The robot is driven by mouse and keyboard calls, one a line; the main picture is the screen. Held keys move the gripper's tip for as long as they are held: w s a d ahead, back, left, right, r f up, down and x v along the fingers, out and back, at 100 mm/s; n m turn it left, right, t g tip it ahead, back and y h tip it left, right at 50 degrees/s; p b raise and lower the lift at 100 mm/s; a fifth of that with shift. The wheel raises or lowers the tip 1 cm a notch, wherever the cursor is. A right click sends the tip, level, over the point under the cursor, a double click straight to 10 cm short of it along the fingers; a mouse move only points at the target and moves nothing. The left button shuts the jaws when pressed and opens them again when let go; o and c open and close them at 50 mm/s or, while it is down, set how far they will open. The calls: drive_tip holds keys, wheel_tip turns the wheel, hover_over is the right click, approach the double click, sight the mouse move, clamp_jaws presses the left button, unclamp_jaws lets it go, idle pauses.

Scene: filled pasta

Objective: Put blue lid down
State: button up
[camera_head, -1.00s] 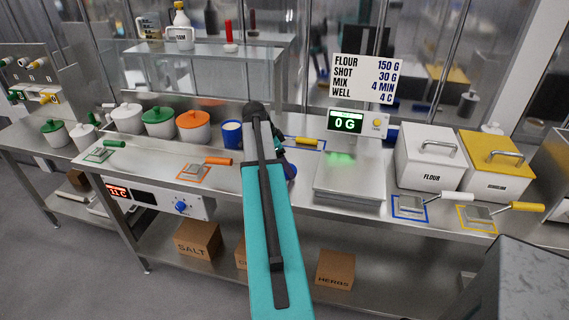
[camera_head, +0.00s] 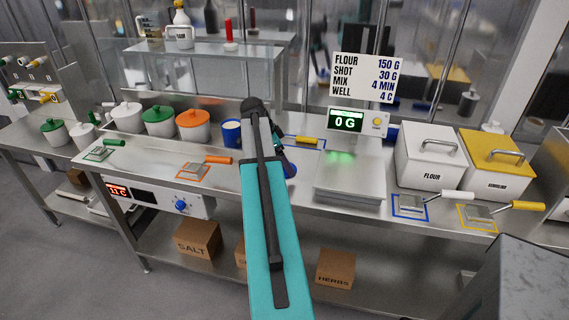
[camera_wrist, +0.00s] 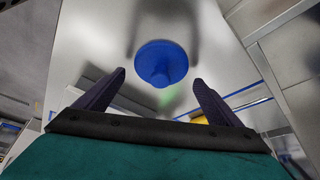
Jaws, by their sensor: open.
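The blue lid (camera_wrist: 161,63) lies on the bare steel counter in the wrist view, a round disc with a small raised centre. In the head view a piece of the blue lid (camera_head: 290,170) shows just right of my arm; the rest is hidden. My gripper (camera_wrist: 160,80) is open, its two dark fingers apart on either side of the lid's near edge, with nothing held between them. In the head view my arm hides most of my gripper. A blue container (camera_head: 231,134) stands on the counter left of my arm.
A scale (camera_head: 350,180) reading 0 G stands to the right of my arm. A yellow-handled tool (camera_head: 306,140) lies behind. Orange (camera_head: 193,126), green (camera_head: 158,121) and white (camera_head: 127,117) lidded pots stand left. An orange-handled scraper (camera_head: 200,168) lies in front of them.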

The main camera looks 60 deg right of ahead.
drive_tip(key=b+v, duration=0.2)
drive_tip(key=v, duration=0.9)
drive_tip(key=shift+r, duration=0.1)
idle(0.7)
